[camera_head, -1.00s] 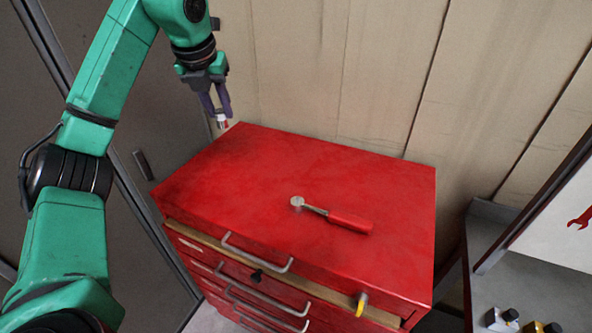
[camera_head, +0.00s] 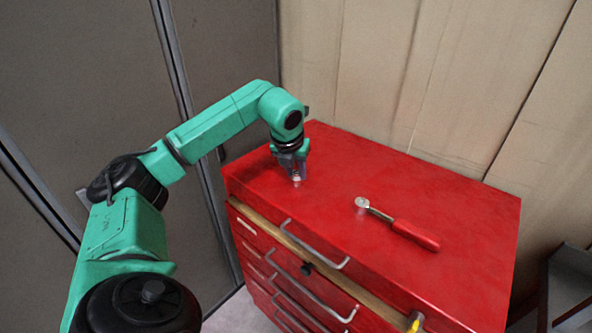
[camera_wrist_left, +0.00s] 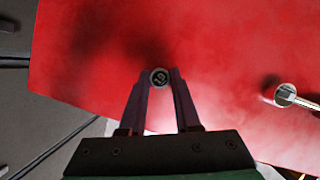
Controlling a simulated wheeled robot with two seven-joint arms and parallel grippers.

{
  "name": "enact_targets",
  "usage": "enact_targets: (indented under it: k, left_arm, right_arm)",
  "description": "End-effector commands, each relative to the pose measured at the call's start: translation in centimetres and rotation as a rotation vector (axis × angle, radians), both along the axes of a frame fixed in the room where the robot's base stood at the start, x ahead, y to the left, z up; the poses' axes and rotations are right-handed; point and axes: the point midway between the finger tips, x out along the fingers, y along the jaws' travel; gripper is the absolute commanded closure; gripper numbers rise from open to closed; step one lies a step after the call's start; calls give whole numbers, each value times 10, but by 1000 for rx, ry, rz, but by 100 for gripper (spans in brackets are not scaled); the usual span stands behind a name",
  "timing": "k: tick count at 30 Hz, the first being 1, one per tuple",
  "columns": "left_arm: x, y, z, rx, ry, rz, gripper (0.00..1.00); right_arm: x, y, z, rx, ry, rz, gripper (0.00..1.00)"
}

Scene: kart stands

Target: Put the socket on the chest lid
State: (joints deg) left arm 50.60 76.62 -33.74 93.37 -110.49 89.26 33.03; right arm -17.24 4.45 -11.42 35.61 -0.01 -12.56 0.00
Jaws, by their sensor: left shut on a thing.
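My left gripper (camera_head: 297,175) points down just over the left part of the red chest lid (camera_head: 330,150). It is shut on the socket (camera_head: 297,182), a small silvery piece between the fingertips. In the left wrist view the socket (camera_wrist_left: 159,77) shows end-on as a round piece with a dark hole, between the two fingers, over the red lid (camera_wrist_left: 225,60). I cannot tell whether the socket touches the lid. My right gripper is in neither view.
A ratchet with a red handle (camera_head: 415,234) lies on the lid to the right of the gripper; its metal head (camera_wrist_left: 285,95) shows in the left wrist view. Drawers with metal handles (camera_head: 312,246) are on the chest's front. A panelled wall stands behind. The lid between gripper and ratchet is clear.

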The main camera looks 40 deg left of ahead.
Motion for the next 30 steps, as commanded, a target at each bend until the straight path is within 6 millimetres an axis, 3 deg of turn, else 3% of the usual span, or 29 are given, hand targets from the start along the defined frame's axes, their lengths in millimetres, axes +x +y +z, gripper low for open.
enact_targets:
  k: [5, 6, 8, 20, 23, 30]
  left_arm:
    - [0, 0, 0, 0, -1, 0, 100]
    - [0, 0, -1, 0, -1, 0, 61]
    - [0, 0, 0, 0, -1, 0, 39]
    - [-1, -1, 7, 0, -3, 0, 39]
    - [-8, -4, 25, 1, -7, -1, 39]
    - [-31, -14, 87, 0, -8, -1, 39]
  right_arm:
    - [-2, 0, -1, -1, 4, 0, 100]
    - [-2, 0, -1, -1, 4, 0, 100]
    - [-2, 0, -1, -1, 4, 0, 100]
    - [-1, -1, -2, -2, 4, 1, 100]
    - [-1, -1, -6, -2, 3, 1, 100]
    - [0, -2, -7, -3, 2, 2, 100]
